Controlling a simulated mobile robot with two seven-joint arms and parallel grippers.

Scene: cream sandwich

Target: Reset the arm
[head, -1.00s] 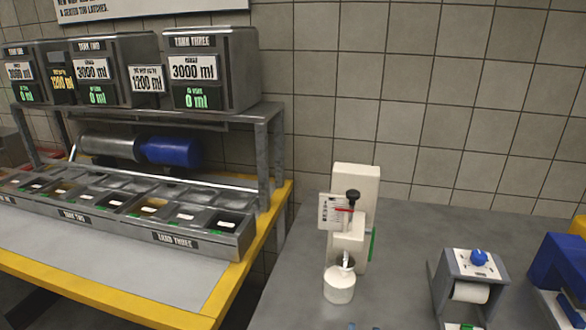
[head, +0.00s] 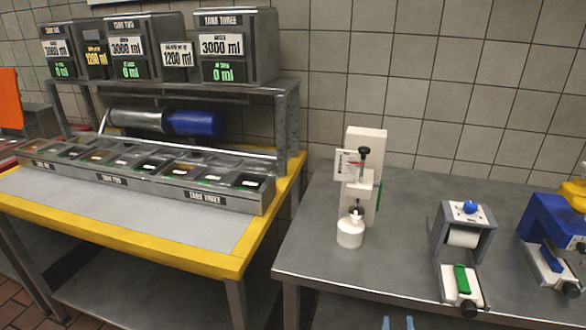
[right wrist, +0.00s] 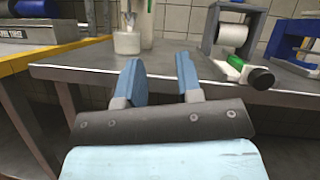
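My right gripper (right wrist: 160,80) shows in the right wrist view with its two blue fingers apart and nothing between them. It is in front of the grey table's front edge. In the head view only the blue fingertips of the right gripper (head: 398,323) show at the bottom edge, below the grey table. My left gripper is in neither view.
A grey table (head: 320,255) bears a cream dispenser (head: 362,185) with a white bottle (head: 350,232), a roll holder (head: 463,232) and a blue device (head: 548,225). A yellow-edged table (head: 225,262) with a bin rack and tanks stands left. Floor shows at lower left.

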